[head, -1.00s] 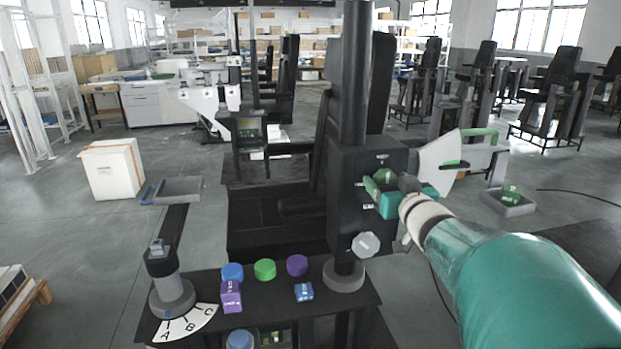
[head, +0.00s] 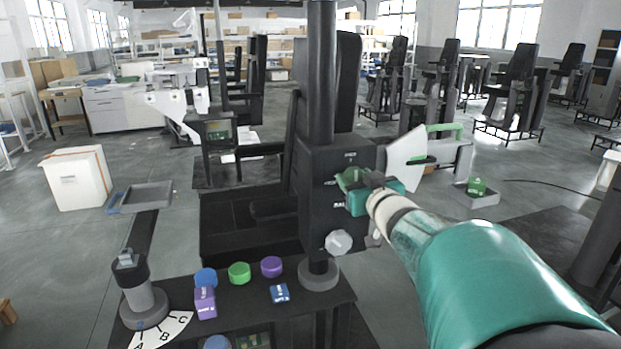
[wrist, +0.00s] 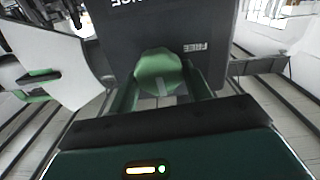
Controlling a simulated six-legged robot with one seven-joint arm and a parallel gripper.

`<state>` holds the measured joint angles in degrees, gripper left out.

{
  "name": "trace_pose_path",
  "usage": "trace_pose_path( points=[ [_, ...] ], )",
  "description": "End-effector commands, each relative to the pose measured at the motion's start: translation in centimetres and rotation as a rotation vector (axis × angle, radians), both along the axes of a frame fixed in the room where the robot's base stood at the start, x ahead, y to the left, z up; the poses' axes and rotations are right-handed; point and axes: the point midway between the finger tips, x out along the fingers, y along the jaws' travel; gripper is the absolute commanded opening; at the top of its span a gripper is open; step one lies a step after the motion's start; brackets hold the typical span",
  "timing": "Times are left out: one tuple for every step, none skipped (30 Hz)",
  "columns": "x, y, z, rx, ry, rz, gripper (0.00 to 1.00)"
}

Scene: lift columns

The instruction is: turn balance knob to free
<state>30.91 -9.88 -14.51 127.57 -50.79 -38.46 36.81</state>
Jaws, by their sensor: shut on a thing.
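The balance knob is a green round knob (head: 352,177) on the face of the black column box (head: 318,215). It also shows in the wrist view (wrist: 158,70), with a pale pointer line running down the picture. My gripper (head: 358,188) is shut on the knob, one finger on each side, as the wrist view (wrist: 160,88) shows. A FREE label (wrist: 195,47) sits upside down, right of the knob in the wrist view. The fingers and the teal gripper body hide part of the knob and the label near it in the head view.
A grey faceted knob (head: 338,242) is lower on the box. A white fan-shaped plate (head: 405,160) with a green handle is close behind my gripper. Coloured round pieces and blocks, a lever post (head: 142,295) and an A-B-C dial (head: 162,330) are on the black table below.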

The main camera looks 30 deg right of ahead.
Motion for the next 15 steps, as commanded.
trace_pose_path(
  points=[
    [-0.01,0.03,-0.02,-0.022,0.006,0.000,0.26],
    [-0.01,0.05,-0.01,-0.039,0.012,0.000,0.26],
    [0.00,0.07,-0.03,-0.063,0.019,0.001,0.26],
    [0.02,0.09,-0.03,-0.082,0.024,0.001,0.26],
    [0.01,0.10,-0.03,-0.104,0.031,0.001,0.26],
    [0.01,0.12,-0.03,-0.133,0.039,0.001,0.26],
    [0.01,0.12,-0.03,-0.157,0.046,0.001,0.26],
    [0.01,0.13,-0.04,-0.183,0.054,0.001,0.26],
    [0.01,0.14,-0.04,-0.217,0.064,0.000,0.26],
    [0.02,0.16,-0.05,-0.244,0.072,0.000,0.26],
    [0.02,0.18,-0.05,-0.271,0.080,0.001,0.26],
    [0.04,0.20,-0.07,-0.306,0.090,0.001,0.26],
    [0.05,0.23,-0.07,-0.334,0.098,0.001,0.26],
    [0.05,0.25,-0.08,-0.362,0.106,0.001,0.26],
    [0.06,0.27,-0.09,-0.397,0.117,0.001,0.26]
  ],
)
